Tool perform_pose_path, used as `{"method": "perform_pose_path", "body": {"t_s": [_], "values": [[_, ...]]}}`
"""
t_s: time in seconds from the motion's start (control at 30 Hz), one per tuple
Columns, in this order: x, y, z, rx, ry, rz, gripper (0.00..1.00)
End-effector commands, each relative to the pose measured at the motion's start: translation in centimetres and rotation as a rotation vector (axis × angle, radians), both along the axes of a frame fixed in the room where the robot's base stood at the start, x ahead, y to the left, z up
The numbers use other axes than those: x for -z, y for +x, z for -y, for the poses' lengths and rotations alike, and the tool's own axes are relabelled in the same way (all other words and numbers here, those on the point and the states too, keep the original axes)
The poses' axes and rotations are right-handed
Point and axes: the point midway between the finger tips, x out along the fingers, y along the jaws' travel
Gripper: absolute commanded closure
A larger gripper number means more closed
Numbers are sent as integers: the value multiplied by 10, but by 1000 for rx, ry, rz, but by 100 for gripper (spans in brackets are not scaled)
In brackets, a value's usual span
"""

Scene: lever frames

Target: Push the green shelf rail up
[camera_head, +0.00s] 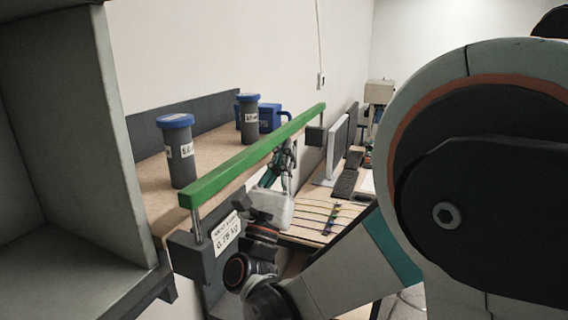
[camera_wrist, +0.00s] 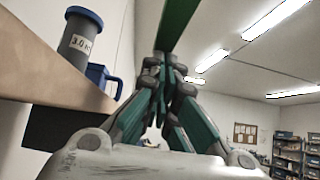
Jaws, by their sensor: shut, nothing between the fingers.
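The green shelf rail (camera_head: 260,152) runs along the front edge of the wooden shelf, held by a dark bracket at each end. It stands above the shelf board on thin posts. In the wrist view the rail (camera_wrist: 178,22) passes overhead, at the top middle. My gripper (camera_head: 289,147) is shut and empty, pointing up, at the rail's underside toward its far half. In the wrist view the fingertips of my gripper (camera_wrist: 160,58) meet just under the rail; I cannot tell whether they touch it.
On the shelf (camera_head: 153,176) stand grey canisters with blue lids (camera_head: 180,152) and a blue bin (camera_head: 271,118). A grey cabinet (camera_head: 75,130) fills the left. A desk with monitors (camera_head: 341,145) lies beyond the shelf. A label (camera_head: 227,232) hangs at the near bracket.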

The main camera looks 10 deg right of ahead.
Motion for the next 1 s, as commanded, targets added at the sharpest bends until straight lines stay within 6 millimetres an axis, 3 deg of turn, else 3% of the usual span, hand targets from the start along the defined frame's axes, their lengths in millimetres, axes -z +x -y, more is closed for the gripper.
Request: {"method": "perform_pose_path", "body": {"t_s": [0.47, 0.87, 1.0], "values": [[1, 0, 0, 1, -2, 3, 100], [49, 8, -2, 3, 0, 0, 100], [69, -13, -17, -1, 1, 0, 100]]}}
